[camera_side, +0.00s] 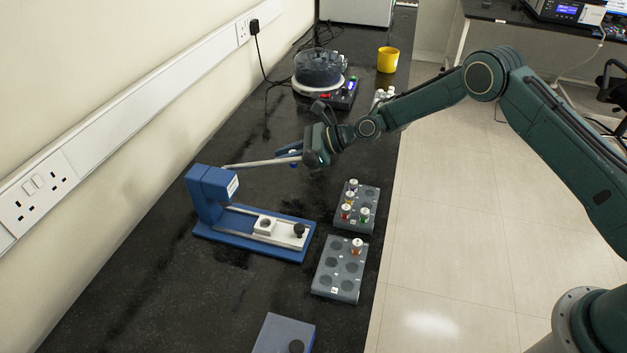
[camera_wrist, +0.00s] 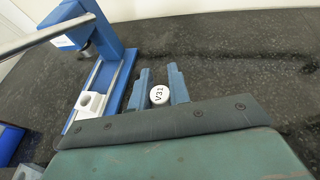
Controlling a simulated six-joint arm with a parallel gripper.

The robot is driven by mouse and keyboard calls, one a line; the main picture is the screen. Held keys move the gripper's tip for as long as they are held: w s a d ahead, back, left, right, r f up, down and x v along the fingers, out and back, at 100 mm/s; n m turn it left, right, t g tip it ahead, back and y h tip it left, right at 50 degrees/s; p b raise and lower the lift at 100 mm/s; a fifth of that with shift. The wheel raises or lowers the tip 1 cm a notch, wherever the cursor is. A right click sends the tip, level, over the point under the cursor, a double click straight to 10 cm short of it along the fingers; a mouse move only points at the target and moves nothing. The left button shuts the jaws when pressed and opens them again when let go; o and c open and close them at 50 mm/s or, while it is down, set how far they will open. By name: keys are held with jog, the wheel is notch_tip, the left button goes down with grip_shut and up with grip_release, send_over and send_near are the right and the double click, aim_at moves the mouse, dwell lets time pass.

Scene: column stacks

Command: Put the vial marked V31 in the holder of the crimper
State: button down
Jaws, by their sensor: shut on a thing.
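The vial marked V31 (camera_wrist: 158,95) shows its white cap, label up, between the two blue fingers of my gripper (camera_wrist: 159,88) in the wrist view. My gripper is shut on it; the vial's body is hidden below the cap. In the side view my gripper (camera_side: 292,155) is above the bench, beyond the crimper's base and near the end of its grey lever (camera_side: 255,163). The blue crimper (camera_side: 208,190) stands by the wall. Its white holder (camera_side: 265,225) sits on the slide rail, out from under the head, and its round hole looks empty. The holder also shows in the wrist view (camera_wrist: 90,104).
A stirrer-like device (camera_side: 320,75) and a yellow cup (camera_side: 388,60) stand at the back. A grey-blue block (camera_side: 275,335) is at the front.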

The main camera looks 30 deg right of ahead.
notch_tip(320, 180, up, 14)
dwell(0.4)
jog(key=shift+d, duration=0.1)
dwell(0.5)
jog(key=s+d+m+t+h, duration=0.3)
jog(key=s+d+m, duration=0.1)
jog(key=s+d, duration=0.5)
jog(key=s+d+m+t+h, duration=0.3)
jog(key=s+d, duration=0.5)
jog(key=d, duration=0.6)
jog(key=shift+s+r+m+h, duration=0.3)
jog(key=shift+s+m+h, duration=0.05)
jog(key=shift+m+h, duration=0.45)
jog(key=shift+d+f, duration=0.15)
jog(key=shift+d, duration=0.05)
